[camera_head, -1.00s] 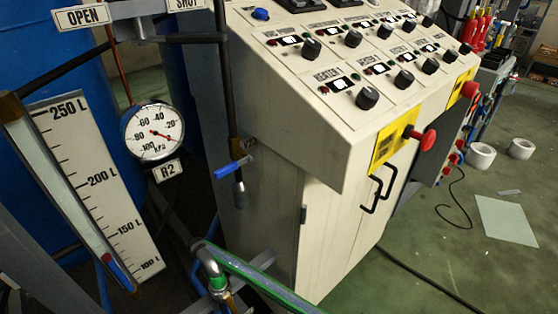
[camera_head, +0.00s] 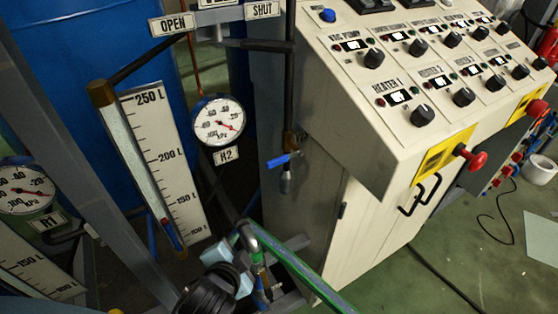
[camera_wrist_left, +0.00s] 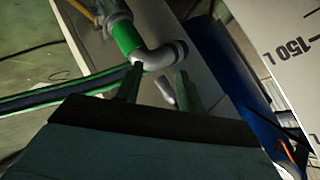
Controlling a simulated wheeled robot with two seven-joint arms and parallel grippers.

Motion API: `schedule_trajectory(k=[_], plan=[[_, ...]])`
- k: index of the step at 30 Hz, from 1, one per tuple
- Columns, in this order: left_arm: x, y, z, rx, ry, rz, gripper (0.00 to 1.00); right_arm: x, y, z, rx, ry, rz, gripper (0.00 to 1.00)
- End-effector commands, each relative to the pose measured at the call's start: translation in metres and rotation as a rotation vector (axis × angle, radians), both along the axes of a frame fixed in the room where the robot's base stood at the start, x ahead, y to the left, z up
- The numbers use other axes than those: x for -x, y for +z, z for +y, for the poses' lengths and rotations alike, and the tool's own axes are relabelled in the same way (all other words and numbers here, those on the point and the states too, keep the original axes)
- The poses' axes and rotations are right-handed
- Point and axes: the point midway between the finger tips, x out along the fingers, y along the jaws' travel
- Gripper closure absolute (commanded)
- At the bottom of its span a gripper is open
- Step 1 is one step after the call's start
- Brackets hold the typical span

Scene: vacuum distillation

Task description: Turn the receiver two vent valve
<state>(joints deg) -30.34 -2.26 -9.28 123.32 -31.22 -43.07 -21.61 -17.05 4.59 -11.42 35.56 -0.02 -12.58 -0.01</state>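A small valve with a blue lever (camera_head: 279,161) hangs on a dark vertical pipe, right of the round R2 gauge (camera_head: 218,121) in the head view. I cannot read a label naming it as the vent valve. OPEN (camera_head: 173,24) and SHUT (camera_head: 262,10) plates stand above the gauge, by a dark bar. My left gripper (camera_head: 234,267) is at the bottom of the head view, below the gauge and blue lever, near a grey pipe elbow. In the left wrist view its two fingers (camera_wrist_left: 158,85) are apart with nothing clearly held, in front of the elbow (camera_wrist_left: 160,55). My right gripper is out of view.
The white control console (camera_head: 335,150) with knobs and red buttons stands right of the valve. A scale (camera_head: 165,150) and blue tank (camera_head: 95,60) are at left. Green floor is open at lower right.

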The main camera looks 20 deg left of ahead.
Motion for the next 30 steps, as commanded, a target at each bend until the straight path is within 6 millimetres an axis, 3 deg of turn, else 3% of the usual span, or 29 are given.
schedule_trajectory(k=[1,3,6,10,15,20,30], plan=[[-0.009,0.036,0.0,-0.086,-0.029,-0.088,0.62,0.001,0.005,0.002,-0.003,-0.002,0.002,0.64],[-0.02,0.068,-0.005,-0.232,-0.092,-0.192,0.62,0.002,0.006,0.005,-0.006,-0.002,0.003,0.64],[-0.031,0.103,-0.017,-0.432,-0.179,-0.312,0.62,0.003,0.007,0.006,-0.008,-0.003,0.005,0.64],[-0.038,0.134,-0.033,-0.628,-0.264,-0.414,0.62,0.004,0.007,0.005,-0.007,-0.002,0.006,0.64],[-0.043,0.149,-0.043,-0.736,-0.311,-0.465,0.62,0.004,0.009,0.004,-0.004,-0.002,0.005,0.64],[-0.058,0.151,-0.043,-0.744,-0.316,-0.47,0.62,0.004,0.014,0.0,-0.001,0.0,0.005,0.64],[-0.119,0.151,-0.035,-0.742,-0.314,-0.469,0.62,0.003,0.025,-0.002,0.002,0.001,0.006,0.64]])
